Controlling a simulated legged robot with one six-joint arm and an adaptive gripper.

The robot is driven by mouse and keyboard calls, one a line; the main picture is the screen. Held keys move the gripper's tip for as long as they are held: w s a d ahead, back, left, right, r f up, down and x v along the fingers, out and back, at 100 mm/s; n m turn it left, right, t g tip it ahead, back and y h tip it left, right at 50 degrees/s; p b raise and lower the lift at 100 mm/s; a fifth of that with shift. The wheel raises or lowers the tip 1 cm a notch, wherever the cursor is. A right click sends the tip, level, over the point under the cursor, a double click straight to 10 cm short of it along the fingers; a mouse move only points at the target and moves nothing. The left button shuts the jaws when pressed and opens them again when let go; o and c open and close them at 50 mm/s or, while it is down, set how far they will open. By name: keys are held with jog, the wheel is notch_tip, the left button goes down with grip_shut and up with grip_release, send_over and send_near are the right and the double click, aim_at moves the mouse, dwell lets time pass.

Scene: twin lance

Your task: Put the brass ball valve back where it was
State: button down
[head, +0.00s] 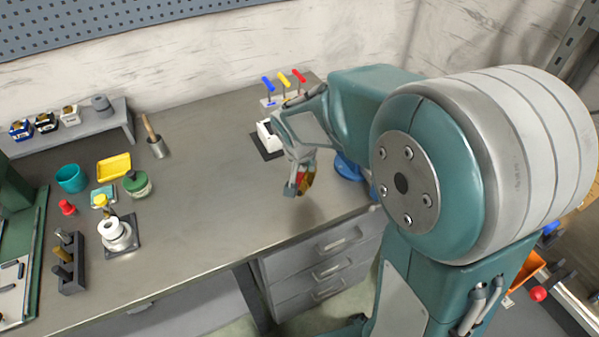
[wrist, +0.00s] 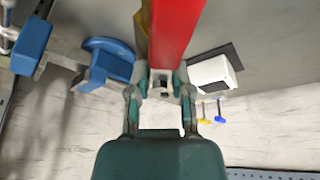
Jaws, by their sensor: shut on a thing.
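The brass ball valve shows as a brass-yellow body (wrist: 143,20) with a long red lever (wrist: 174,32) in the wrist view. In the head view its red and brass parts (head: 306,179) show small, partly covered by the fingers. My gripper (head: 298,182) is shut on the valve and holds it above the right part of the bench. In the wrist view my gripper's fingers (wrist: 161,88) close at the near end of the red lever. The valve's far end is cut off by the frame.
A white box (head: 268,136) on a dark mat (head: 259,149) stands behind my gripper. Blue, yellow and red T-handles (head: 284,78) stand by the wall. A blue vise-like thing (wrist: 107,58) is close by. Jars and a tool rack (head: 70,264) fill the left; the bench's middle (head: 210,190) is clear.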

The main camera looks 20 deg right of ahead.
aim_at(301, 166)
jog(key=w+f, duration=0.3)
jog(key=shift+w+f, duration=0.15)
jog(key=shift+f, duration=0.25)
notch_tip(301, 166, down, 3)
jog(key=shift+w+f, duration=0.1)
jog(key=c, duration=0.5)
grip_release()
jog(key=shift+f, duration=0.1)
jog(key=shift+c, duration=0.2)
